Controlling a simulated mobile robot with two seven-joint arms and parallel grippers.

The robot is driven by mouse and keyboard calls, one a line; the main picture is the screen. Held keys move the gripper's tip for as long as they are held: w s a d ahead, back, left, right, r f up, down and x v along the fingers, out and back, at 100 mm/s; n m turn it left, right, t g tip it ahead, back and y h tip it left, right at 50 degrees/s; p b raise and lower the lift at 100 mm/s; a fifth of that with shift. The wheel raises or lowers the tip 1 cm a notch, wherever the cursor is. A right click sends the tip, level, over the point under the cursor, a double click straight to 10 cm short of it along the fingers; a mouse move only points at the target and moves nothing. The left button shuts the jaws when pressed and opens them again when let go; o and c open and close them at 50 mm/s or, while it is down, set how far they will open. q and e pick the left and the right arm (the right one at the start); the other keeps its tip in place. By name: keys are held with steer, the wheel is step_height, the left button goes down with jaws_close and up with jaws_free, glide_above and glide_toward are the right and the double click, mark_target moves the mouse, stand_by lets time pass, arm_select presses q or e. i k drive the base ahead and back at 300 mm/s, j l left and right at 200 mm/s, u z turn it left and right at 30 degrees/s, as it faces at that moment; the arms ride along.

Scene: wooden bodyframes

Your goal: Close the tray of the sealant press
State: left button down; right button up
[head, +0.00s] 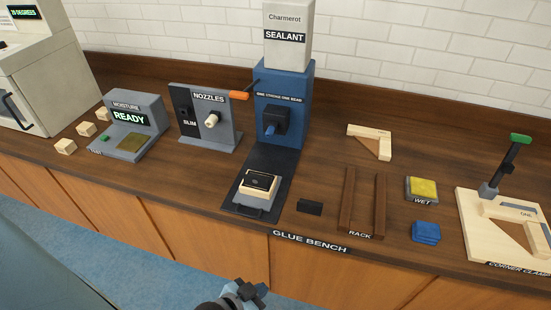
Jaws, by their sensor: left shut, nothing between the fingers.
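The sealant press (293,118) is a tall blue machine with a white SEALANT box on top, an orange-tipped lever at its left and a dark nozzle on its front. Its grey tray (247,210) stands out in front on a black base strip, clear of the nozzle. A cream block with a black piece on top (259,182) lies on the tray. My left gripper (250,292) is shut and empty at the bottom edge, in front of the bench and apart from the tray. My right gripper does not show.
A NOZZLES stand (207,118) and a MOISTURE unit (136,128) stand left of the press. A small black block (310,207), a brown rack (346,200), yellow and blue pads and a corner clamp (480,215) lie to the right. The floor before the bench is clear.

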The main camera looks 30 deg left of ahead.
mark_target(248, 195)
steer(key=u, duration=1.1)
